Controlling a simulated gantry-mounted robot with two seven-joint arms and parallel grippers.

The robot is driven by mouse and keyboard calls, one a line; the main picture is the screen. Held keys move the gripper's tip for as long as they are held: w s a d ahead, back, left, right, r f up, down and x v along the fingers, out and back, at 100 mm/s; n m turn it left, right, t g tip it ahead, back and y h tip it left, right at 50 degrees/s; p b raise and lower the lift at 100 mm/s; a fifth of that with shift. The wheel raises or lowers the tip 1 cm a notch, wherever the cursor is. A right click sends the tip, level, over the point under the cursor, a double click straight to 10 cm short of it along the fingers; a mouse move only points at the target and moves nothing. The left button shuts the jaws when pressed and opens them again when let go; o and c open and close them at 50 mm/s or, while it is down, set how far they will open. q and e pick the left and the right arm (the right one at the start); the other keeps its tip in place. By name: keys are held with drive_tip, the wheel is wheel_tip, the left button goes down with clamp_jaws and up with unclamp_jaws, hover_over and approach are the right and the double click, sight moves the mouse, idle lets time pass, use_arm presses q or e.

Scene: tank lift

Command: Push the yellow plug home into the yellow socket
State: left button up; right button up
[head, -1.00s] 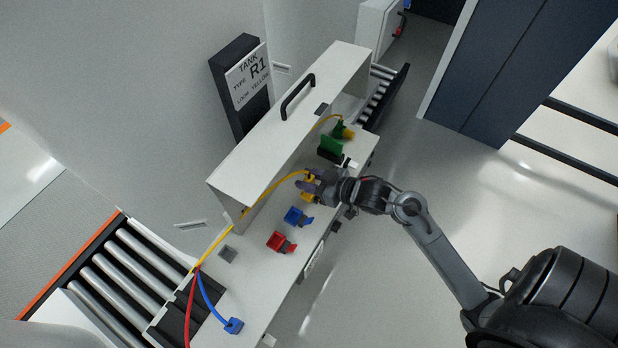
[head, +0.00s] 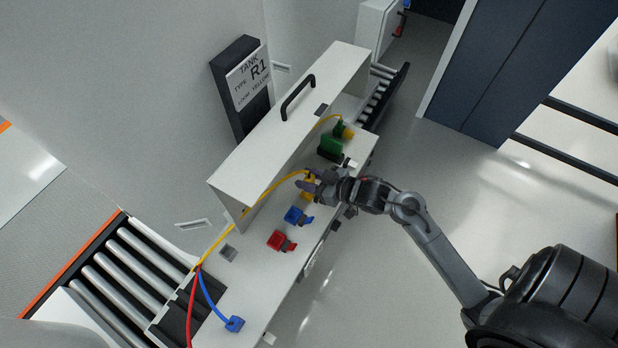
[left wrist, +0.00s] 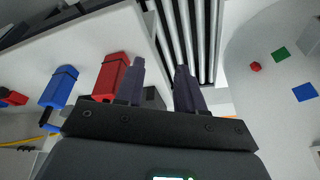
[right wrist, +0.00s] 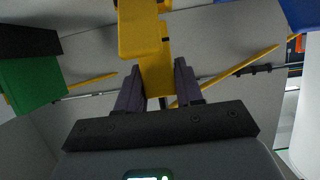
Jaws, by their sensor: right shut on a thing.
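In the head view the yellow socket (head: 307,194) sits on the white bench, mostly behind my right gripper (head: 313,182). In the right wrist view the yellow plug (right wrist: 156,78) is between the fingers of my right gripper (right wrist: 158,80), which is shut on it. The yellow socket (right wrist: 138,32) is directly beyond the plug, and they overlap in this view. I cannot tell how deep the plug sits. A yellow cable (head: 262,194) runs from the plug's area to the left. My left gripper (left wrist: 161,80) is open and empty in the left wrist view.
Blue (head: 296,215) and red (head: 280,241) sockets line the bench below the yellow one; a green block (head: 330,148) stands above. A white hood with a black handle (head: 297,95) overhangs behind. A blue plug (head: 234,324) lies at the front left. Rollers (head: 130,268) are at the left.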

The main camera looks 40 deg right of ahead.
drive_tip(key=shift+p, duration=0.4)
idle(0.3)
drive_tip(key=shift+r, duration=0.1)
idle(0.4)
drive_tip(key=shift+p, duration=0.4)
drive_tip(key=shift+f, duration=0.2)
drive_tip(key=shift+f+b, duration=0.8)
drive_tip(key=shift+f, duration=0.45)
drive_tip(key=o, duration=1.1)
drive_tip(key=shift+o, duration=0.2)
drive_tip(key=shift+s, duration=0.1)
